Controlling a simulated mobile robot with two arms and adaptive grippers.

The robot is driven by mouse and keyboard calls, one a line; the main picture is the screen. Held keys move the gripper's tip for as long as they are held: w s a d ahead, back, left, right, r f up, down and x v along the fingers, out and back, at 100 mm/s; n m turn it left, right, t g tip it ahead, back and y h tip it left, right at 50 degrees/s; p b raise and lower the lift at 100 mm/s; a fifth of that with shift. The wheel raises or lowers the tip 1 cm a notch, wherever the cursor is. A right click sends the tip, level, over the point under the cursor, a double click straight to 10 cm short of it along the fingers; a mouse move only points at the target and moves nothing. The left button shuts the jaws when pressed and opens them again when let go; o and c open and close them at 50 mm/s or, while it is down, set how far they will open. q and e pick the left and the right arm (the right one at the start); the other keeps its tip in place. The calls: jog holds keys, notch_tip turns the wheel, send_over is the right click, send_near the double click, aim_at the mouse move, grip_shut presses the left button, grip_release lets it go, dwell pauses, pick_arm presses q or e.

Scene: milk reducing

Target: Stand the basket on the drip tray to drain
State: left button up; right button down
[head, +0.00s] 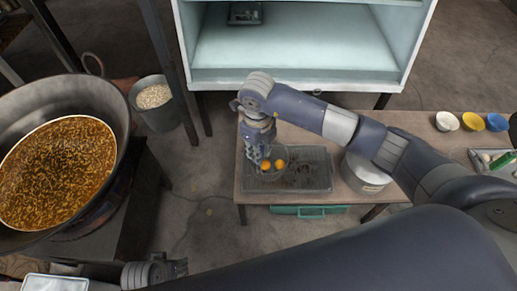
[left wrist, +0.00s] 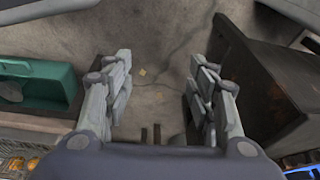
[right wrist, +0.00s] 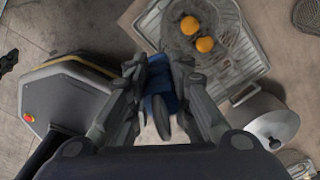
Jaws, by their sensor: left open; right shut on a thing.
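The wire basket (head: 269,175) holds two orange balls and overlaps the left part of the dark drip tray (head: 318,170) in the head view. In the right wrist view the basket (right wrist: 181,40) is at the upper right, above the tray's grid (right wrist: 151,27). I cannot tell whether it touches the tray. My right gripper (head: 262,152) is shut on a blue handle (right wrist: 158,80), which seems to be the basket's. The handle's join to the basket is unclear. My left gripper (head: 183,267) is open and empty, low over the floor; its spread fingers show in the left wrist view (left wrist: 161,62).
A pot (head: 366,172) stands right of the tray on the wooden table (head: 290,132). Small bowls (head: 447,121) are at the far right. A large pan of brown liquid (head: 55,170) and a bucket (head: 160,117) are left. A green bin (head: 309,210) sits below the table.

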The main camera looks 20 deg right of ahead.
jog(key=shift+f, duration=0.1)
pick_arm(q)
jog(key=shift+w+r, duration=0.2)
jog(key=shift+r, duration=0.35)
jog(key=shift+s+r, duration=0.2)
jog(key=shift+r, duration=0.05)
pick_arm(e)
jog(key=shift+f, duration=0.2)
jog(key=c, duration=1.4)
grip_release()
pick_arm(q)
jog(key=shift+r, duration=0.15)
pick_arm(e)
jog(key=shift+o, duration=0.2)
pick_arm(q)
jog(key=shift+w, duration=0.15)
pick_arm(e)
notch_tip(320, 180, up, 12)
jog(key=shift+a+r, duration=0.1)
